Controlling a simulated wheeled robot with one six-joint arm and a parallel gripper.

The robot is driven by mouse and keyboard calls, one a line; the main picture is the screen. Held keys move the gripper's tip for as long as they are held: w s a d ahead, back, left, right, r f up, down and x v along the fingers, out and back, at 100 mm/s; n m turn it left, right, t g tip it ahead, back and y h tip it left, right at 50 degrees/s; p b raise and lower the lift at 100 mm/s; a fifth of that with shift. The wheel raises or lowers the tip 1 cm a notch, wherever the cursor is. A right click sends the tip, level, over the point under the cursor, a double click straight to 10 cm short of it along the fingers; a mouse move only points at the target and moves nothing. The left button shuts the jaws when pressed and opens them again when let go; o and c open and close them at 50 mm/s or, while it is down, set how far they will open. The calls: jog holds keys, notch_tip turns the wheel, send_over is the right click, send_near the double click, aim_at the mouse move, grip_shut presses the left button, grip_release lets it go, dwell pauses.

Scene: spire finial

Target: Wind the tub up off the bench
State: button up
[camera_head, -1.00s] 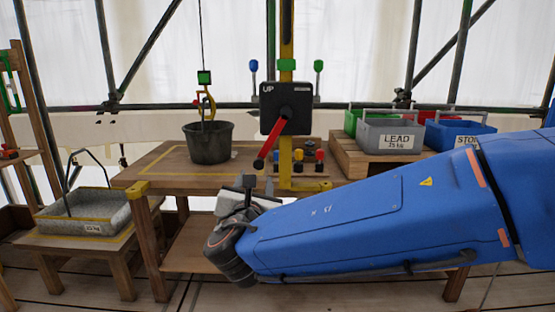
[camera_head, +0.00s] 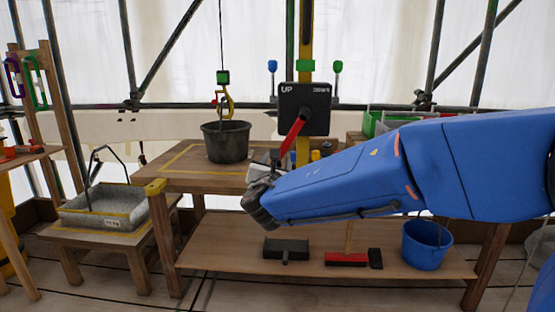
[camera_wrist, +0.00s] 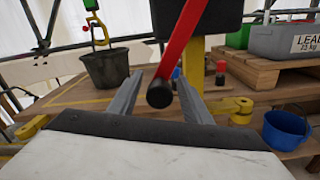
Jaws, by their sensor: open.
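The dark tub (camera_head: 226,145) stands upright on the bench (camera_head: 176,172), under a yellow hook (camera_head: 228,106) on a cable; it also shows in the wrist view (camera_wrist: 106,68). I cannot tell how the hook joins the tub. The black winch box (camera_head: 304,97), marked UP, carries a red crank (camera_head: 293,132) slanting down to the left. My gripper (camera_head: 258,170) is at the crank's lower end. In the wrist view the jaws (camera_wrist: 158,98) are open, with the crank's black grip (camera_wrist: 160,93) showing between them, not clamped. Whether they touch it is unclear.
A grey tray (camera_head: 104,212) with a handle sits on a low stand at left. Below the bench, a shelf holds a blue bucket (camera_head: 427,246) and brushes. A LEAD crate (camera_wrist: 290,42) stands on a pallet at right. Small coloured knobs stand by the winch post.

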jog(key=shift+w, duration=1.45)
grip_shut()
jog(key=shift+d+f, duration=0.1)
